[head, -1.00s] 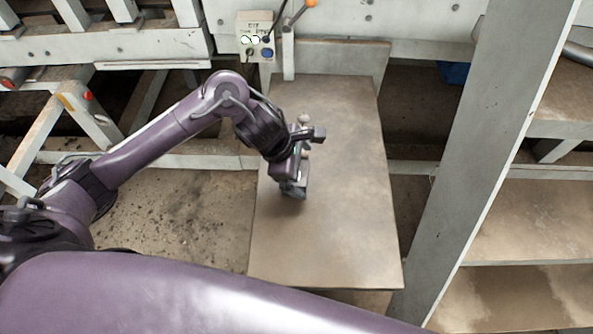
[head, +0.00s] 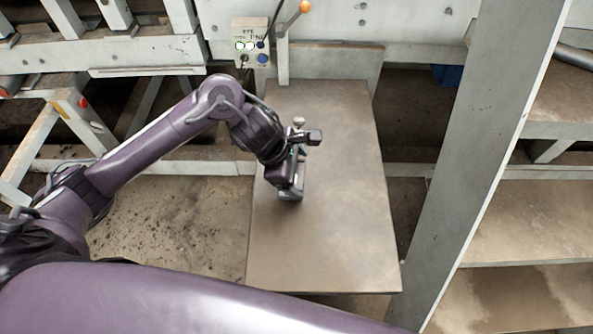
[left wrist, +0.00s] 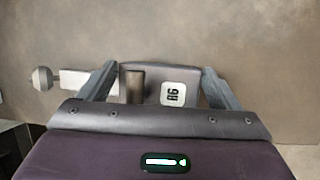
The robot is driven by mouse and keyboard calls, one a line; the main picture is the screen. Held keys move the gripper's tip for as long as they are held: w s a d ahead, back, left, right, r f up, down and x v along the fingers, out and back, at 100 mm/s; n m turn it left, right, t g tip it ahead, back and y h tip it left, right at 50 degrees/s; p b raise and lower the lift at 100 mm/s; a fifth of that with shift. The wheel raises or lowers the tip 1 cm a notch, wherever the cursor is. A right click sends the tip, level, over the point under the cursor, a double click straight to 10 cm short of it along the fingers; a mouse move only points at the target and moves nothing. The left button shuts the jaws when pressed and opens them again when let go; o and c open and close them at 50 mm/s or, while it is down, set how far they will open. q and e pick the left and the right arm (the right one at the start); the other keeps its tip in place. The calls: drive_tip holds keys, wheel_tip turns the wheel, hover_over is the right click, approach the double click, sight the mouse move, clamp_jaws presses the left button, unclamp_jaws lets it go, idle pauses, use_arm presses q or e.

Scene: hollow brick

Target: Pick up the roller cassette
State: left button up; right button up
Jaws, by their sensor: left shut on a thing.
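The roller cassette (left wrist: 185,90) is a grey block with a white label marked A6 in the left wrist view. A pale bar with a round knob sticks out from its left side. My left gripper (left wrist: 160,85) has a finger on each side of the block and is shut on it. In the head view, my left gripper (head: 291,190) is low over the left part of the table top and hides most of the cassette. The knob (head: 299,121) shows beyond the wrist. My right gripper is not in view.
The brown table top (head: 335,220) is otherwise clear. A control box (head: 250,45) and a lever with an orange knob (head: 305,6) stand at its far edge. A grey upright post (head: 470,150) and shelves (head: 535,220) are on the right.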

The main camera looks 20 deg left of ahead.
use_arm(q)
wheel_tip(320, 180, up, 20)
drive_tip(key=p, duration=0.5)
drive_tip(key=shift+f, duration=0.25)
drive_tip(key=s+a+f+m+g, duration=0.2)
drive_tip(key=s+a+m+g, duration=0.1)
drive_tip(key=m, duration=0.6)
drive_tip(key=s+a+f+m+g+y, duration=0.1)
drive_tip(key=s+a+f+m+g, duration=0.1)
drive_tip(key=m, duration=0.8)
drive_tip(key=shift+s+a+f+g+y, duration=0.35)
drive_tip(key=shift+s+a+g, duration=0.3)
drive_tip(key=shift+a+g, duration=0.5)
